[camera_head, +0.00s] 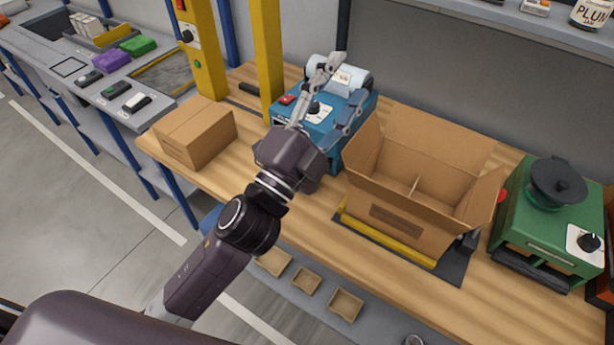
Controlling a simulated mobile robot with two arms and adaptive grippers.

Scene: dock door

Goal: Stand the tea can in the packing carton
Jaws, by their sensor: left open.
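The packing carton (398,208) stands open on the wooden bench, right of centre in the head view. Its flaps are spread and a low divider shows inside. I see no can in the visible part of it; its near inner floor is hidden by the front wall. I cannot make out the tea can anywhere in view. My left gripper (352,76) is open, with its two fingers spread over the blue machine, left of and behind the carton. Nothing shows between the fingers. My right gripper is not in view.
A blue machine (312,128) with a pale roll stands behind my left gripper. A closed box (196,133) is at left, a green machine (548,228) at right. Yellow posts (267,60) rise behind the bench. A labelled jar (591,14) is on the upper shelf. The bench front is clear.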

